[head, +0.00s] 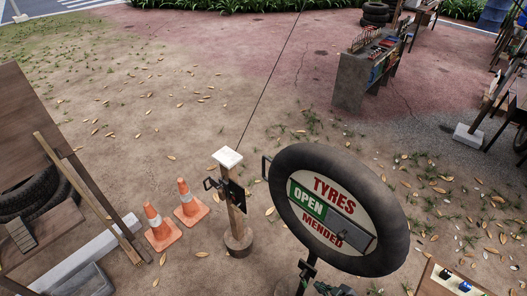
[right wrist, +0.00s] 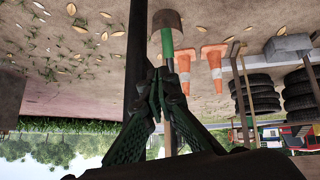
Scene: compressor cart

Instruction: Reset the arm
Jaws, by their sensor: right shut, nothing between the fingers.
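My right gripper (head: 330,289) shows at the bottom edge of the head view, just below the round tyre sign (head: 318,212). Only its dark green and black end is in that picture. In the right wrist view the right gripper (right wrist: 165,82) has its fingers together, pointing away from the camera, with nothing held. The wooden post on its round stump (right wrist: 167,19) shows beyond the fingertips, upside down in that view. My left gripper is not in view.
Two traffic cones (head: 162,227) stand left of the white-topped post (head: 227,158). A wooden board (head: 30,122) and tyres (head: 30,195) are at the left. A tool bench (head: 365,75) stands at the back right. Bare ground between is mostly clear.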

